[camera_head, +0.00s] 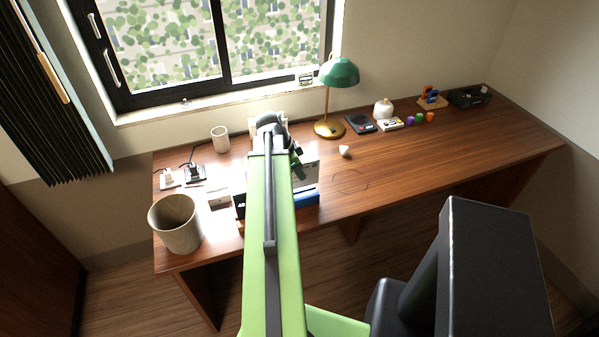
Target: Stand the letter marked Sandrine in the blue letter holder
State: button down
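A blue letter holder (308,197) stands on the desk just right of my green arm, partly hidden by it. A pale upright sheet or letter (310,173) shows at or just behind the blue holder. Whether it is inside cannot be told, and no name is readable. A dark holder or box (239,204) with small white marks shows left of the arm. My gripper (294,160) is at the far end of the arm above the desk, near the pale sheet. Its fingers are small and partly hidden, so its opening and any grasp cannot be told.
A beige bin (175,224) stands at the desk's left end, near a cup (220,139) and plugs (193,174). A green lamp (339,73) and several small items line the back. The desk's right front (430,165) is clear.

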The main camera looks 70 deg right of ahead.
aim_at(300, 184)
jog(key=shift+f+b, duration=2.6)
jog(key=shift+f, duration=0.25)
jog(key=c, duration=1.6)
grip_release()
jog(key=shift+r, duration=0.1)
jog(key=p+v, duration=1.5)
jog(key=v, duration=0.1)
jog(key=shift+w+a+r+p, duration=0.1)
jog(key=shift+r+p, duration=0.25)
jog(key=shift+p, duration=0.05)
jog(key=shift+w+a+r, duration=0.1)
jog(key=shift+w+r, duration=0.1)
jog(key=shift+r, duration=0.1)
jog(key=shift+f, duration=0.1)
